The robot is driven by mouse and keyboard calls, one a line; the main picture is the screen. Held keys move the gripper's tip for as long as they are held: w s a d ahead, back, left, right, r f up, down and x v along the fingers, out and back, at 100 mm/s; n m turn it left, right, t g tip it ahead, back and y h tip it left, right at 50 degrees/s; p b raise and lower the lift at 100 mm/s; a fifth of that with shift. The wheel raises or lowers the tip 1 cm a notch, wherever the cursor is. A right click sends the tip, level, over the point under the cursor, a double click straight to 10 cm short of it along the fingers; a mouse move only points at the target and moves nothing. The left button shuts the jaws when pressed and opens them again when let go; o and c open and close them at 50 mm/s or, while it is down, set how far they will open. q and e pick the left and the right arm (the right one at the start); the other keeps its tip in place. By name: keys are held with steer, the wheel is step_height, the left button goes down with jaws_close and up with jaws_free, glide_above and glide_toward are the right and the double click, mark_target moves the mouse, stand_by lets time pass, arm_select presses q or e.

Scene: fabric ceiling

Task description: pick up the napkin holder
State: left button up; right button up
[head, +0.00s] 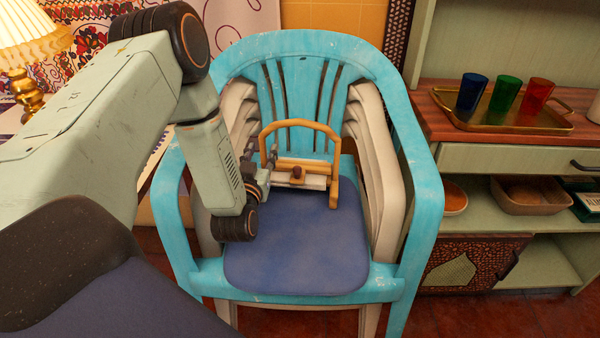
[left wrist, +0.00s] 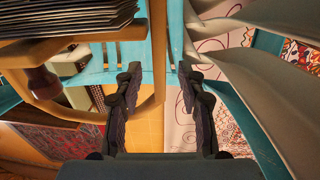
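The napkin holder (head: 334,170) is a light wooden frame with a tall arch, a dark round knob and white napkins. It stands on the blue cushion (head: 300,245) of a turquoise chair (head: 425,205). My left gripper (head: 272,172) is at the holder's left side, close to the arch's left post. In the left wrist view the fingers (left wrist: 158,82) are apart. The holder's wooden arch (left wrist: 158,50) shows in line with the gap between them, nearer the left finger; I cannot tell whether it touches. Napkin edges (left wrist: 65,18) fill the upper left. My right gripper is not in view.
White chairs (head: 390,190) are stacked under the turquoise one; its armrests and backrest surround the holder. At right, a cabinet (head: 500,160) bears a tray (head: 558,124) with blue, green and red cups. A lamp (head: 28,45) stands at left.

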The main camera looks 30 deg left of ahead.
arm_select(q)
steer(key=shift+x, duration=1.25)
steer(key=shift+c, duration=0.5)
jaws_close()
